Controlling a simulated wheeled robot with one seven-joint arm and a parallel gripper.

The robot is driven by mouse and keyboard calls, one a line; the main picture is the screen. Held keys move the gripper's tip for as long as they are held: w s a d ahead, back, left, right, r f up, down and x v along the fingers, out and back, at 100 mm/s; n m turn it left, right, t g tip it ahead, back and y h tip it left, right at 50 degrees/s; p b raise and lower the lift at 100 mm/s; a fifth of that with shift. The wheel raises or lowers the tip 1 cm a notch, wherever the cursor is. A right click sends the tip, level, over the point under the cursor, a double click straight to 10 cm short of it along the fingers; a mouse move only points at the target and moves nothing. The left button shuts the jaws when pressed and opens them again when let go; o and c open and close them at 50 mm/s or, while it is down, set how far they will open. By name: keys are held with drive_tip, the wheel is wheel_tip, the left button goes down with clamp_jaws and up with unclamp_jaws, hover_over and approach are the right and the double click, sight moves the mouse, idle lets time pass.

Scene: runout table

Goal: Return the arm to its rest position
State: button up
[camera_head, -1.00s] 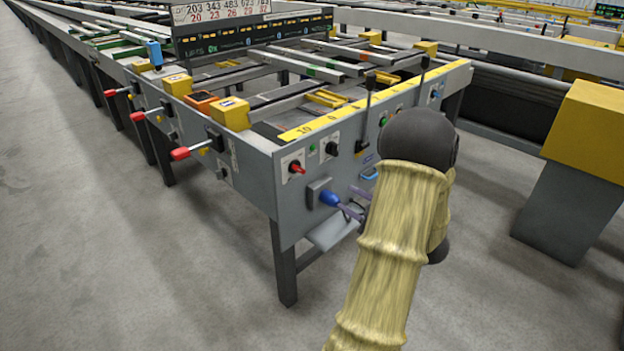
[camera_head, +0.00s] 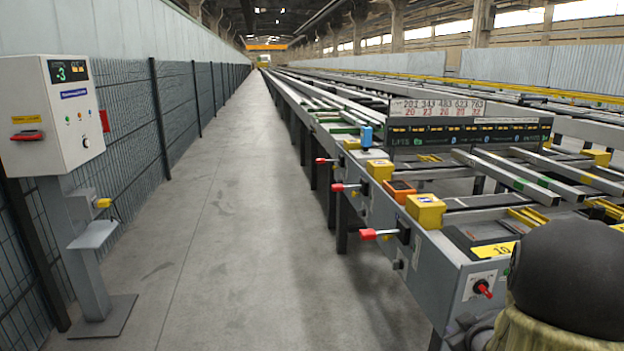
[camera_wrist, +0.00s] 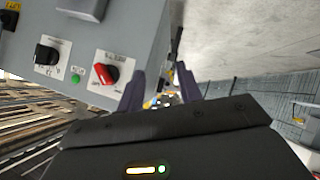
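My arm, a black joint with a tan sleeve (camera_head: 568,280), shows at the lower right of the head view, in front of the near corner of the runout table (camera_head: 440,268). My gripper is out of sight there. In the wrist view my gripper (camera_wrist: 160,84) has its two dark purple fingers apart, with only distant background between them. The grey panel (camera_wrist: 125,30) of the table lies beyond and left of the fingers, apart from them as far as I can tell. It bears a red knob (camera_wrist: 106,73), a black knob (camera_wrist: 46,55) and a green button (camera_wrist: 75,78).
Red-tipped levers (camera_head: 378,234) stick out from the table's left side into the aisle. A control post (camera_head: 72,225) with a white box stands at the left before a mesh fence (camera_head: 180,105). The concrete aisle (camera_head: 230,220) between is clear.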

drive_tip(key=s+a+m+g+y+p, duration=0.1)
drive_tip(key=s+a+g, duration=0.2)
drive_tip(key=s+a, duration=0.35)
drive_tip(key=s+a+f+m+g+y, duration=0.1)
drive_tip(key=s+a+m+g, duration=0.15)
drive_tip(key=a, duration=0.65)
drive_tip(key=s+a+m+g+y+p, duration=0.1)
drive_tip(key=s+a+g, duration=0.2)
drive_tip(key=s+a, duration=0.35)
wheel_tip(320, 180, up, 37)
drive_tip(key=w+p, duration=0.1)
drive_tip(key=p, duration=3.6)
drive_tip(key=shift+w+a, duration=0.4)
drive_tip(key=shift+n, duration=0.25)
drive_tip(key=shift+w, duration=0.15)
